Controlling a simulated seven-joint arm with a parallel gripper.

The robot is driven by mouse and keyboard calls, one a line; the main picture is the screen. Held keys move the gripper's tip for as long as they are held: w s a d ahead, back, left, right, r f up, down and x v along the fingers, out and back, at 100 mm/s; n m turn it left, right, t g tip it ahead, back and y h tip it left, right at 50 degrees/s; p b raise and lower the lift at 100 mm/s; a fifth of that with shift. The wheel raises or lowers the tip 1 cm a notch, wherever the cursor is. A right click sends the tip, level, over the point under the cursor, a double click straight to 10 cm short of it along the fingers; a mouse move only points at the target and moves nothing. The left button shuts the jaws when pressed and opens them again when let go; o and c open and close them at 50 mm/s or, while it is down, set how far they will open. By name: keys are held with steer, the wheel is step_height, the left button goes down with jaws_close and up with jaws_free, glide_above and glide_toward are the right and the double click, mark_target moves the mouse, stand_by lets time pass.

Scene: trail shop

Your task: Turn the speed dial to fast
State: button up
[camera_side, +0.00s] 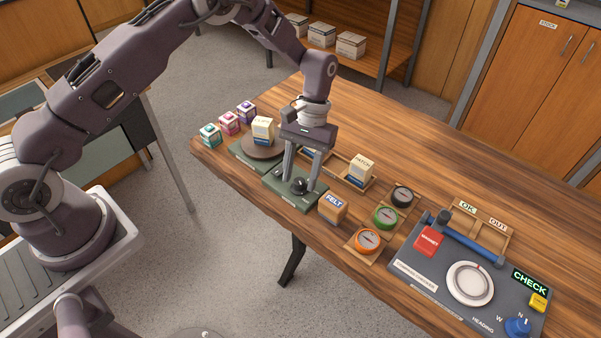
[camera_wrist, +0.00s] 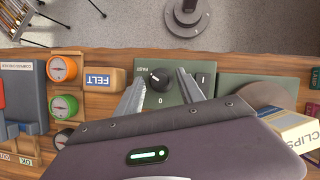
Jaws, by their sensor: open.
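The speed dial (camera_side: 297,186) is a small black knob on a green panel (camera_side: 275,181) near the table edge. In the wrist view the dial (camera_wrist: 159,78) has FAST marked at its upper left, 0 below and I to its right. A pale mark shows on the knob's left part; its exact setting is too small to tell. My gripper (camera_side: 300,181) points down with its fingers on either side of the dial. In the wrist view my gripper (camera_wrist: 160,80) is open, with a finger to the left and right of the knob. I cannot tell whether they touch it.
A brown turntable (camera_side: 263,147) carrying a CLIPS box (camera_side: 263,129) stands behind the panel. A FELT block (camera_side: 332,206) is close on its right. Several compasses, such as the orange one (camera_side: 368,241), and a grey checking station (camera_side: 425,272) lie farther right.

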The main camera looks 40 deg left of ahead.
steer(key=v, duration=0.7)
steer(key=shift+w+r, duration=0.1)
steer(key=shift+r, duration=0.05)
step_height(320, 180, up, 13)
steer(key=t, duration=0.2)
glide_above(305, 178)
steer(key=s+a, duration=0.2)
steer(key=s, duration=0.1)
steer(key=s+a+r+m+t, duration=0.1)
steer(key=s+a+r+t, duration=0.15)
steer(key=s+r, duration=0.5)
steer(key=s+a+r+m+t+y, duration=0.1)
steer(key=s+t, duration=0.4)
steer(key=s, duration=1.2)
steer(key=shift+s+a+r+m, duration=0.2)
steer(key=shift+a+r+m, duration=0.2)
steer(key=shift+r+m, duration=0.1)
